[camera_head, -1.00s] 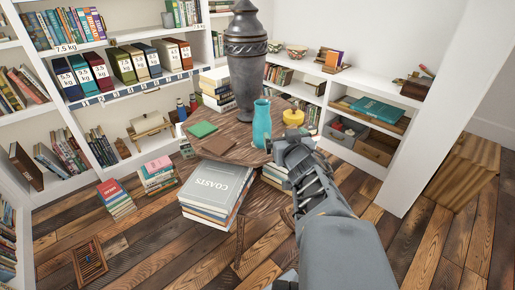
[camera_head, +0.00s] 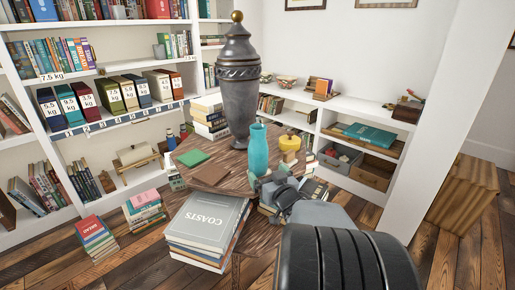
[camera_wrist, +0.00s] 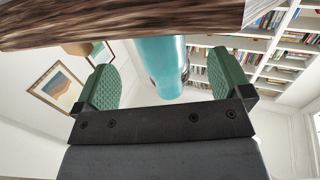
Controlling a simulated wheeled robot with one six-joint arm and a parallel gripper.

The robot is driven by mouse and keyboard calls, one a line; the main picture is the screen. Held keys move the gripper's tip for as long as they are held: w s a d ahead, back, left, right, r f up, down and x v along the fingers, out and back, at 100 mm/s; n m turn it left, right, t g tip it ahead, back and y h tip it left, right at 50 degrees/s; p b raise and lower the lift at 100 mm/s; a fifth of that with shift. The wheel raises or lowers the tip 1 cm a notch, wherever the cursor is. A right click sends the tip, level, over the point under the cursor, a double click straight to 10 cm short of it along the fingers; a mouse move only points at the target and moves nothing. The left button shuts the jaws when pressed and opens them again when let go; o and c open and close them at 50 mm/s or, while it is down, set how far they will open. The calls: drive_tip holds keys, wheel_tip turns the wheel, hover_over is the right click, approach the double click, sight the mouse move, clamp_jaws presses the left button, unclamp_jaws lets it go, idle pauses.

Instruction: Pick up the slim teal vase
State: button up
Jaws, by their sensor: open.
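The slim teal vase (camera_head: 258,150) stands upright on the round wooden table (camera_head: 235,182), to the right of the tall dark urn (camera_head: 238,95). My gripper (camera_head: 268,180) is open at the near side of the vase, low down by its lower part, which it partly hides. In the wrist view the picture is upside down, with the table edge (camera_wrist: 120,22) along the top. There the vase (camera_wrist: 162,62) shows between the two green-padded fingers of my gripper (camera_wrist: 163,80), with a gap on each side. I cannot tell how deep it sits between them.
A yellow pot (camera_head: 289,145) stands close to the right of the vase. A stack topped by "COASTS" (camera_head: 208,222) stands in front. Shelves (camera_head: 105,125) line the walls.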

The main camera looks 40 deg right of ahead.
sight(262, 165)
drive_tip(key=shift+b+x, duration=0.6)
drive_tip(key=shift+x, duration=0.55)
drive_tip(key=shift+b+x, duration=0.85)
drive_tip(key=shift+x, duration=2.15)
drive_tip(key=shift+d, duration=0.15)
drive_tip(key=shift+c, duration=0.5)
drive_tip(key=c, duration=1.1)
